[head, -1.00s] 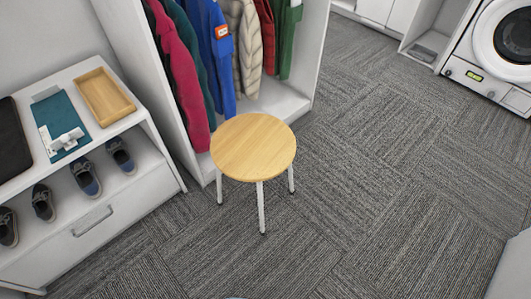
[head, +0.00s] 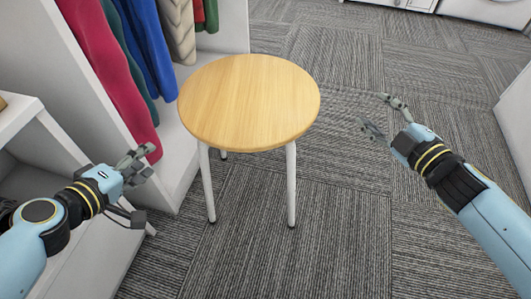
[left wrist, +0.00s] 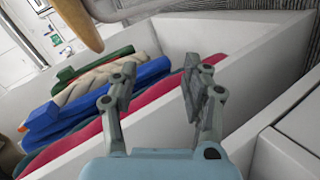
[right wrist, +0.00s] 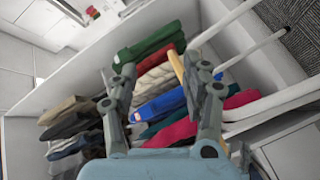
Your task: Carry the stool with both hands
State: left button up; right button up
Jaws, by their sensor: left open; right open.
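The stool (head: 250,100) stands upright on the carpet in the head view, with a round light-wood seat and white legs. My left gripper (head: 143,185) is open and empty, left of the stool and apart from it. My right gripper (head: 375,112) is open and empty, right of the seat with a gap between. In the left wrist view a wooden edge, apparently the seat (left wrist: 82,24), shows at the top beyond the open fingers. In the right wrist view the seat's edge (right wrist: 177,66) shows partly hidden behind a finger, with white legs to the right.
An open white wardrobe (head: 185,160) with hanging coats (head: 98,75) stands close behind and left of the stool. A white shoe bench (head: 60,160) is at the left, near my left arm. Carpet (head: 330,215) is clear in front and to the right.

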pick_arm(q)
jog(key=w+d+n+t+h+b, duration=0.1)
jog(key=w+d+t+h+b, duration=0.15)
jog(key=b, duration=0.35)
jog(key=n+t+h+b, duration=0.2)
jog(key=b, duration=0.3)
send_near(190, 98)
jog(key=shift+w+a+f+g+y, duration=0.15)
jog(key=shift+w+a+g+y, duration=0.1)
jog(key=shift+w+a, duration=0.15)
pick_arm(e)
jog(key=w+a+f+n+g+y, duration=0.1)
jog(key=a+f+n+y, duration=0.1)
jog(key=a+n+y, duration=0.4)
jog(key=a+n, duration=0.2)
jog(key=n, duration=0.1)
jog(key=shift+n, duration=0.4)
jog(key=shift+w+a, duration=0.15)
pick_arm(q)
jog(key=x, duration=1)
jog(key=shift+w+d+f, duration=0.15)
jog(key=shift+w+d, duration=0.1)
pick_arm(e)
jog(key=x, duration=1)
jog(key=shift+w+a+f, duration=0.1)
jog(key=shift+w+a, duration=0.05)
jog(key=shift+a, duration=0.1)
